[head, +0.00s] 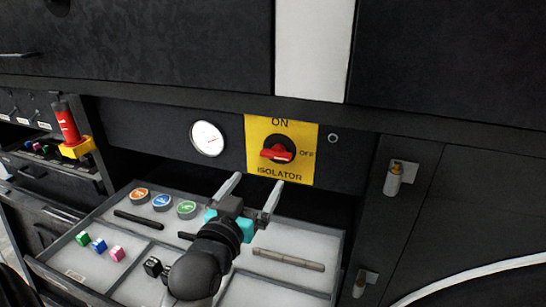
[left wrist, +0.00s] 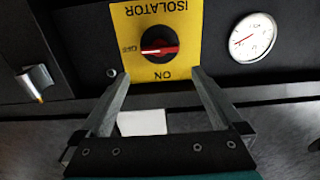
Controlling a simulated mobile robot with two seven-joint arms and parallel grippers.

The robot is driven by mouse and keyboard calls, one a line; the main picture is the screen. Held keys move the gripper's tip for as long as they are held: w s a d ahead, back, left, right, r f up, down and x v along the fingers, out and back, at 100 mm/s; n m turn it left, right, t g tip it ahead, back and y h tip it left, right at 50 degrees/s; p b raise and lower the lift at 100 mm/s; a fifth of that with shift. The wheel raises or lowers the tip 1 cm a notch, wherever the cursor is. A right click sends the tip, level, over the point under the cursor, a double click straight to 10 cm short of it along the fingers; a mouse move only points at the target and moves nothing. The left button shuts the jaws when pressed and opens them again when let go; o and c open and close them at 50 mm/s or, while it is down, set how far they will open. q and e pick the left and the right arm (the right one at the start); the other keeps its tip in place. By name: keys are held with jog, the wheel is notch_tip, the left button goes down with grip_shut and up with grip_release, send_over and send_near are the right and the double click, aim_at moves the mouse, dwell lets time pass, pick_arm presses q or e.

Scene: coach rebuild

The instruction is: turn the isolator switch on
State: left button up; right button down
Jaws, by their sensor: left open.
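The isolator switch is a red handle on a black round knob (head: 278,152), set in a yellow plate (head: 257,134) on the dark panel. The plate reads ON at the top, OFF at the right and ISOLATOR at the bottom. The red handle lies about level, in line with OFF. In the left wrist view the knob (left wrist: 158,46) appears upside down, beyond the fingertips. My left gripper (head: 256,181) is open and empty, below and in front of the plate, apart from the knob. In the left wrist view its fingers (left wrist: 160,74) stand apart. My right gripper is not in view.
A white round gauge (head: 207,138) sits left of the plate, and a small round fitting (head: 333,138) right of it. Below is an open drawer (head: 108,200) with coloured discs, small blocks and rods. A red and yellow object (head: 68,128) stands at the left.

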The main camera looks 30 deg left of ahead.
aim_at(272, 157)
pick_arm(q)
jog(key=x, duration=1)
jog(key=shift+d, duration=0.1)
jog(key=shift+w, duration=0.55)
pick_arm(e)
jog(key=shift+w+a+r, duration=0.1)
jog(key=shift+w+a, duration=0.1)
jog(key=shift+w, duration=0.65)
pick_arm(q)
jog(key=c, duration=1)
jog(key=shift+a+r+n+p, duration=0.15)
jog(key=shift+a+n+p, duration=0.05)
jog(key=shift+n+p, duration=1.6)
jog(key=n+p, duration=0.4)
jog(key=n, duration=0.1)
jog(key=shift+a, duration=0.1)
jog(key=n+p, duration=0.1)
jog(key=n, duration=0.3)
jog(key=shift+n+p, duration=0.4)
jog(key=shift+f+n+p, duration=0.15)
jog(key=shift+n+p, duration=0.1)
jog(key=shift+n, duration=0.85)
jog(key=shift+f+n+p, duration=0.15)
jog(key=shift+n+p, duration=0.1)
jog(key=shift+n, duration=0.85)
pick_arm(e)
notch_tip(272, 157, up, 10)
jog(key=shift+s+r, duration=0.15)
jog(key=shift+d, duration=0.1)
